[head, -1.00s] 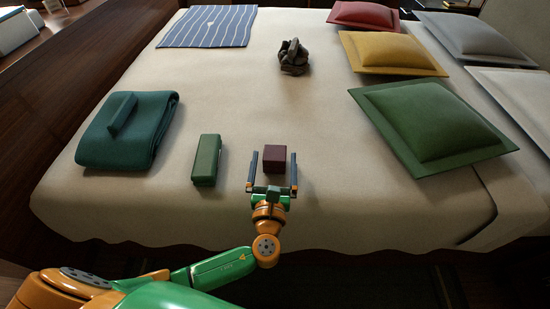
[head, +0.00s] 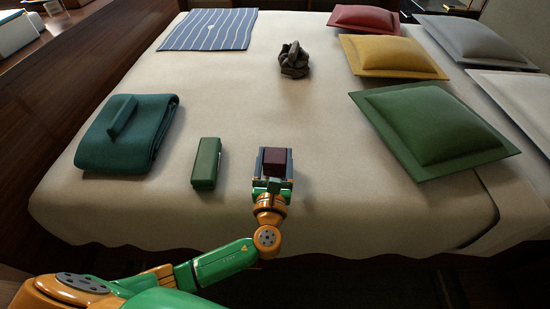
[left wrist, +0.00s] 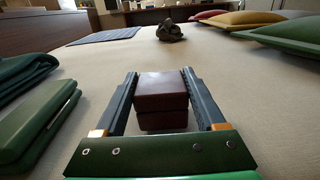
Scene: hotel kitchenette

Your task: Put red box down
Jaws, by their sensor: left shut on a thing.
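The dark red box (head: 274,158) is between the two fingers of my left gripper (head: 273,163), near the front part of the bed. The gripper is shut on it, one finger along each side. In the left wrist view the red box (left wrist: 162,95) stands upright between the fingers (left wrist: 162,100), with a dark line across its front. Whether its underside touches the bed cover is hard to tell. My right gripper is in neither view.
A green box (head: 206,164) lies on the bed (head: 240,110) just left of the gripper. A folded teal cloth (head: 125,135) is farther left. A dark crumpled object (head: 293,60) lies beyond. Cushions, including a green one (head: 432,125), are at right. Bed space right of the box is clear.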

